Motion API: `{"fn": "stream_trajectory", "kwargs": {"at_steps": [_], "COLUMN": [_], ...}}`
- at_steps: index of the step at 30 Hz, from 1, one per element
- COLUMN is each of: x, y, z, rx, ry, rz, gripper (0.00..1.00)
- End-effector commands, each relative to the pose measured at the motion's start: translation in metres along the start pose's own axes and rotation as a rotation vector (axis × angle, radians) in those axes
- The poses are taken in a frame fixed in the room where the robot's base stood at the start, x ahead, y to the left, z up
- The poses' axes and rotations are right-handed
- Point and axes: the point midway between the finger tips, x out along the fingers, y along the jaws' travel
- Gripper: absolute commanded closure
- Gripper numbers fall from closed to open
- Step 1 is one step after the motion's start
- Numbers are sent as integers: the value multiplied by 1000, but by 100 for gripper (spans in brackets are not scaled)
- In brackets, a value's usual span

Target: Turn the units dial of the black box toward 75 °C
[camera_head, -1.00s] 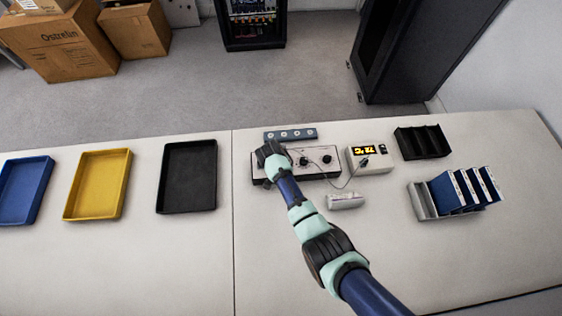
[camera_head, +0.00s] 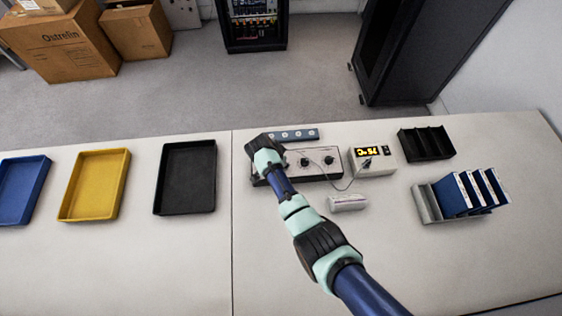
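The black box (camera_head: 317,173) with a pale top panel stands at the middle of the table. Two dark dials show on it: a middle dial (camera_head: 304,162) and a right dial (camera_head: 328,160). My gripper (camera_head: 258,145) is over the box's left end and hides whatever dial is there. Its fingers and any contact cannot be made out. A cable joins the box to a white meter (camera_head: 372,168) with a lit yellow display (camera_head: 369,152). The digits look upside down and seem to read 75 °C, but they are small.
A grey-blue strip with several round spots (camera_head: 292,134) lies behind the box. A small white block (camera_head: 347,202) lies in front. A black rack (camera_head: 426,143) and a holder with blue plates (camera_head: 428,204) stand right. Black (camera_head: 184,208), yellow (camera_head: 92,216) and blue trays lie left.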

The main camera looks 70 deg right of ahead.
Motion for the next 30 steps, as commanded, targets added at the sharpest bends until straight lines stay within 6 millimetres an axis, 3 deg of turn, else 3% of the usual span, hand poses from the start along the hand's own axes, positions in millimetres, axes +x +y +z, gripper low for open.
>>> {"fn": "stream_trajectory", "kwargs": {"at_steps": [5,6,10,20,23,30], "x": [1,1,1,-3,-17,-77], "y": [1,1,0,0,-1,-1], "z": [1,1,1,0,0,0], "rx": [0,0,-1,-1,-1,-1], "ry": [-2,-2,-2,0,1,1], "rz": [1,1,1,0,-3,-5], "gripper": [100,61,42,42,42,42]}}
